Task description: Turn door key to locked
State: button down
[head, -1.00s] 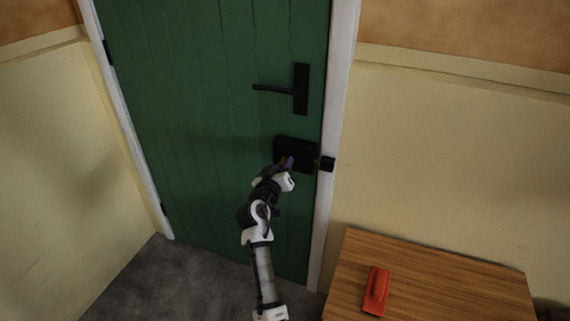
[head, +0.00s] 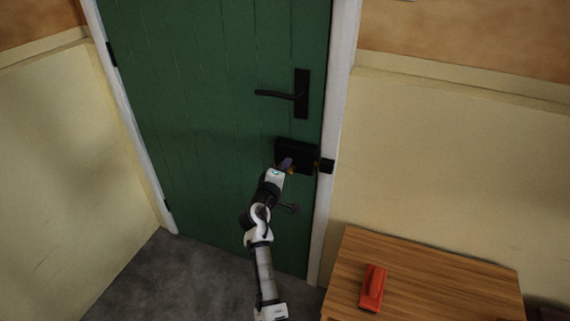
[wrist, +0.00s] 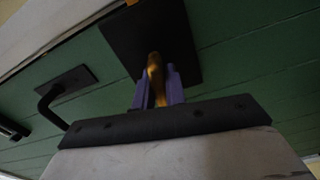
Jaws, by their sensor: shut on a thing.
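The green door (head: 215,120) is closed in its white frame. A black lock box (head: 305,152) is mounted on the door near its right edge, below the black lever handle (head: 300,94). In the wrist view the lock box (wrist: 178,35) is straight ahead. A brass-coloured key (wrist: 155,78) sits between the purple fingers of my gripper (wrist: 157,88). The fingers are shut on it, and its far end meets the lock box. In the head view my gripper (head: 286,165) is at the lock box's lower middle, and the key is mostly hidden.
A black keeper (head: 327,166) is on the white door frame beside the lock box. A wooden table (head: 430,280) stands at the lower right, with a red object (head: 373,288) on it. The grey floor (head: 165,270) at the lower left is clear.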

jog(key=shift+n+p, duration=0.4)
jog(key=shift+n, duration=0.5)
jog(key=c, duration=1.4)
grip_release()
jog(key=shift+c, duration=0.2)
jog(key=shift+s+f, duration=0.1)
jog(key=b+v, duration=0.2)
jog(key=v, duration=1.1)
jog(key=shift+s+a, duration=0.15)
jog(key=shift+s, duration=0.15)
